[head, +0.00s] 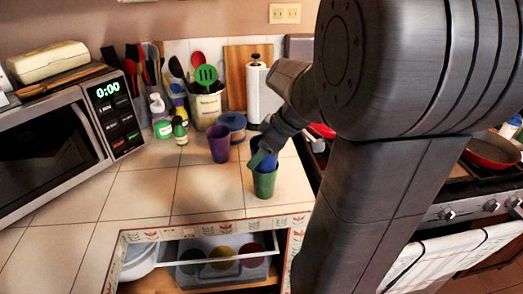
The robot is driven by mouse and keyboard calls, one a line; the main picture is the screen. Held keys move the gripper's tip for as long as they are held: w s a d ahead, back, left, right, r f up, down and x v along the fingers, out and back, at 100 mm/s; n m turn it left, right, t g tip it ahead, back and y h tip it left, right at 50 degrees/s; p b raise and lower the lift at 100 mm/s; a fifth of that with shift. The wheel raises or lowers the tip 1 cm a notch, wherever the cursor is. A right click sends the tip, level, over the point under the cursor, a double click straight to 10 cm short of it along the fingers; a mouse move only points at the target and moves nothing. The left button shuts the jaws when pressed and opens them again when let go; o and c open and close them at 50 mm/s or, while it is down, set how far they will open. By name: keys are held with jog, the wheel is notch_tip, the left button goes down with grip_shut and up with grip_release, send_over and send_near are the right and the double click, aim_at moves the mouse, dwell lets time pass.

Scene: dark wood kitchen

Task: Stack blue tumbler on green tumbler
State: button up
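The green tumbler (265,184) stands upright on the tiled counter near its front edge. The blue tumbler (268,158) is right above it, and its lower end meets the green rim or sits inside it; I cannot tell how deep. My gripper (262,155) reaches down from the upper right and appears shut on the blue tumbler. Its fingers and wrist hide much of the blue tumbler.
A purple tumbler (219,144) stands close by on the left, with a blue container (233,124) behind it. Utensil holders and bottles line the wall. A microwave (60,140) is at left, and a stove (480,185) at right. An open drawer (225,262) holding several items is below. The counter's left front is clear.

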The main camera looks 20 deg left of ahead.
jog(key=shift+f+b, duration=0.5)
jog(key=shift+b, duration=0.1)
jog(key=shift+f, duration=0.15)
jog(key=o, duration=1)
jog(key=shift+r+p, duration=0.55)
jog(key=shift+r, duration=0.15)
jog(key=v, duration=1.2)
